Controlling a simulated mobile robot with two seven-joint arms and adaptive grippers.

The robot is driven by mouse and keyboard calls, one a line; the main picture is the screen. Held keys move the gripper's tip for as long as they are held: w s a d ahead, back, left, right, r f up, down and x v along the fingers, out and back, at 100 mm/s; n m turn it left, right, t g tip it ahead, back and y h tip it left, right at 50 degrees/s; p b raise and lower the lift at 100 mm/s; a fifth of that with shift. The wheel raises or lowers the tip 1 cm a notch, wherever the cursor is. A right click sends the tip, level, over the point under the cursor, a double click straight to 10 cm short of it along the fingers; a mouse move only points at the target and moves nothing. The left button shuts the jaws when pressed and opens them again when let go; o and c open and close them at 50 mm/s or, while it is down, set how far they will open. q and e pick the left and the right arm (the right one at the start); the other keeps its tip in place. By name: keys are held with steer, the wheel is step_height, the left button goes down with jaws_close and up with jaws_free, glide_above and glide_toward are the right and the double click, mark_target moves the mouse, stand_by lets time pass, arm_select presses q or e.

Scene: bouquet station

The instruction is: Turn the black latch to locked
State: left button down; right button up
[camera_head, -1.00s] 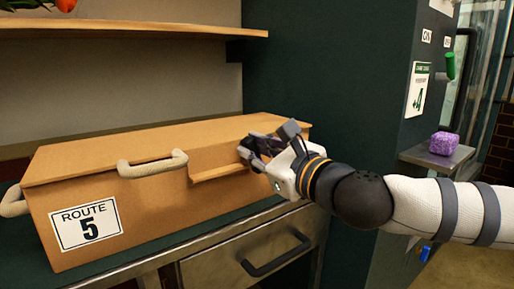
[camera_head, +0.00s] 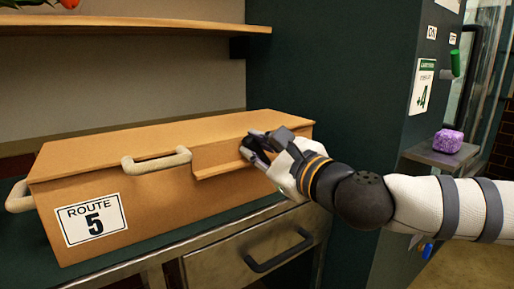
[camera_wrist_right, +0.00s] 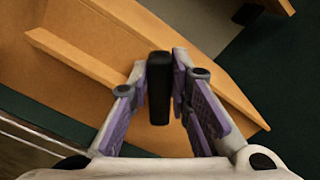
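The black latch (camera_wrist_right: 160,90) shows in the right wrist view as a short dark bar on the front of the tan box. My right gripper (camera_wrist_right: 161,85) has its purple-padded fingers on both sides of the bar, close against it, and appears shut on it. In the head view my right gripper (camera_head: 256,148) is at the right part of the tan box (camera_head: 150,205) front, just under the lid edge. The gripper mostly hides the latch there, and I cannot read any locked mark. My left gripper is not in view.
The box has a pale handle (camera_head: 156,161) and a "ROUTE 5" label (camera_head: 91,219). It stands on a dark green counter above a drawer with a black handle (camera_head: 278,252). A wooden shelf (camera_head: 130,24) hangs above. A purple block (camera_head: 447,141) sits on a ledge at right.

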steer(key=o, duration=0.4)
steer(key=shift+o, duration=0.2)
steer(key=v, duration=1.2)
